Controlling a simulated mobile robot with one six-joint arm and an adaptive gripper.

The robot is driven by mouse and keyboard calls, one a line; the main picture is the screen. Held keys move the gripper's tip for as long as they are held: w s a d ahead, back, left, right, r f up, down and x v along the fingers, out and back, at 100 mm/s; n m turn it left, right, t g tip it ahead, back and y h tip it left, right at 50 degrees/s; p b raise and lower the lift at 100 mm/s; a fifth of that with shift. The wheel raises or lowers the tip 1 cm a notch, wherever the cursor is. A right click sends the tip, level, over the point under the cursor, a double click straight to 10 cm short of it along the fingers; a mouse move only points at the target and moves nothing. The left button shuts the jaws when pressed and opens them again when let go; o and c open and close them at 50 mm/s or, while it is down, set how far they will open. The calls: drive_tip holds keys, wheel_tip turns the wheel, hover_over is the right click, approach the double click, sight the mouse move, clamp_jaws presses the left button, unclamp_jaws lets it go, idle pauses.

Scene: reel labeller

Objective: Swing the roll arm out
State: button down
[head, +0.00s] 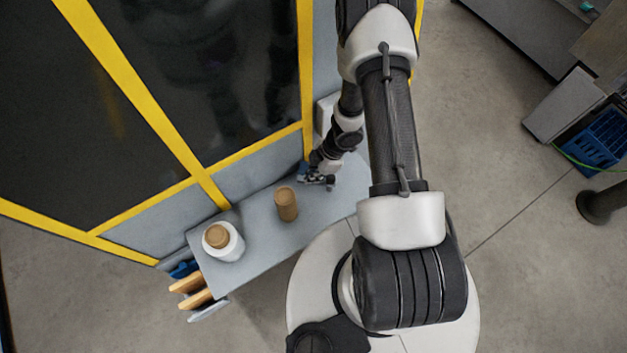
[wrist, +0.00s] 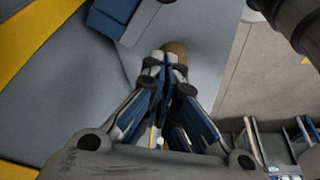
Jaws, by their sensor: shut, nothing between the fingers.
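My gripper (head: 318,179) is at the far right part of a grey shelf (head: 262,218), beside the yellow-framed machine. In the wrist view its fingers (wrist: 164,58) are shut with nothing between them. A brown cylinder (head: 286,204) stands on the shelf, left of and apart from the gripper. A brown rounded end (wrist: 174,47) shows just beyond the fingertips in the wrist view; contact cannot be told. A white roll with a brown core (head: 223,241) sits at the shelf's left end. I cannot make out the roll arm for certain in either view.
The machine's dark panels in yellow frames (head: 160,90) rise behind the shelf. A blue part (wrist: 112,18) is at the wrist view's upper left. Wooden pieces (head: 192,290) stick out below the shelf's left end.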

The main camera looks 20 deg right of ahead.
drive_tip(key=v, duration=0.2)
drive_tip(key=p+v, duration=0.1)
drive_tip(key=v, duration=0.3)
drive_tip(key=shift+w+d+f, duration=0.15)
drive_tip(key=shift+w+d, duration=0.1)
drive_tip(key=shift+d, duration=0.05)
drive_tip(key=shift+a, duration=0.1)
